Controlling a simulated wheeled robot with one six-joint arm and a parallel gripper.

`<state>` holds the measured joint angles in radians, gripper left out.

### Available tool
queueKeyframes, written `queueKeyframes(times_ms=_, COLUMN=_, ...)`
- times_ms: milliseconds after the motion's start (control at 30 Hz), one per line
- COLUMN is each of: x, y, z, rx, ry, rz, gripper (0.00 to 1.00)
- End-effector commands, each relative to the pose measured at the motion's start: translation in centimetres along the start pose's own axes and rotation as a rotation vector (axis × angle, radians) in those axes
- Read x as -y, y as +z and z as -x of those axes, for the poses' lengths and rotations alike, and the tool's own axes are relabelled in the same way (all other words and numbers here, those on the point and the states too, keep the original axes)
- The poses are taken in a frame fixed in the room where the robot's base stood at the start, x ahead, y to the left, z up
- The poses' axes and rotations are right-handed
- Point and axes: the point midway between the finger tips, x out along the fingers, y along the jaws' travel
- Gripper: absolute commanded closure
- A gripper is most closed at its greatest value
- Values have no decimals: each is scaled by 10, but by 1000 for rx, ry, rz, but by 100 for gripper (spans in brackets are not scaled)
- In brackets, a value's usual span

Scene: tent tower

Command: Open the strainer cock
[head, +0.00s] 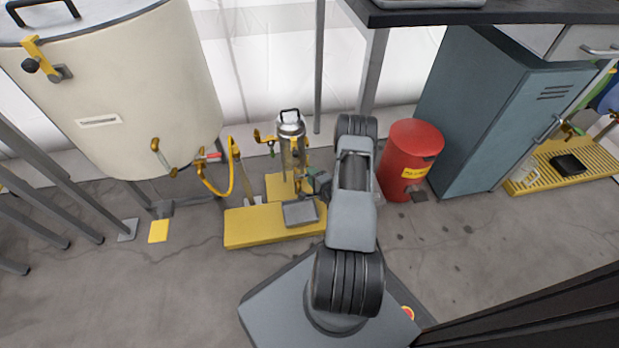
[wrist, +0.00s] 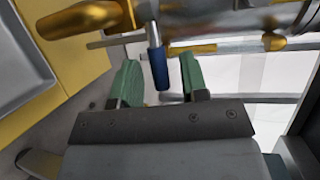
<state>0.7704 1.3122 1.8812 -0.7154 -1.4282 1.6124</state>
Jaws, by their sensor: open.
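The strainer (head: 290,135) is an upright metal cylinder with a black handle, standing on a yellow base with brass fittings at its sides. In the wrist view, a cock lever with a blue grip (wrist: 160,68) hangs from a brass fitting (wrist: 95,18) beside the metal body. My gripper (wrist: 161,76) has green fingers and is open. The blue grip appears between the two fingers, with a gap visible on each side. In the head view my gripper is low beside the strainer, largely hidden by my arm, and the blue grip cannot be made out.
A yellow platform (head: 265,228) with a grey tray (head: 301,213) stands before the strainer. A cream tank (head: 150,90) is on the left, with a yellow hose (head: 228,190) running from it. A red bin (head: 410,150) and a blue-grey cabinet (head: 480,110) are on the right.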

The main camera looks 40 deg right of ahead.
Motion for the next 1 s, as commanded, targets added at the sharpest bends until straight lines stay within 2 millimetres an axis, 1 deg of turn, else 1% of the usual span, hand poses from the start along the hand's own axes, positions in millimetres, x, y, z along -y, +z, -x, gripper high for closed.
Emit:
queueKeyframes(times_ms=100, x=0, y=0, z=-8, rx=0, ry=-1, rz=1, gripper=59)
queueKeyframes(times_ms=200, x=0, y=0, z=-11, rx=0, ry=-1, rz=1, gripper=59)
queueKeyframes(times_ms=500, x=1, y=0, z=-11, rx=-1, ry=-1, rz=0, gripper=60)
queueKeyframes(times_ms=900, x=1, y=0, z=-11, rx=-1, ry=-1, rz=0, gripper=99)
queueKeyframes(times_ms=1000, x=1, y=0, z=-11, rx=-1, ry=-1, rz=0, gripper=100)
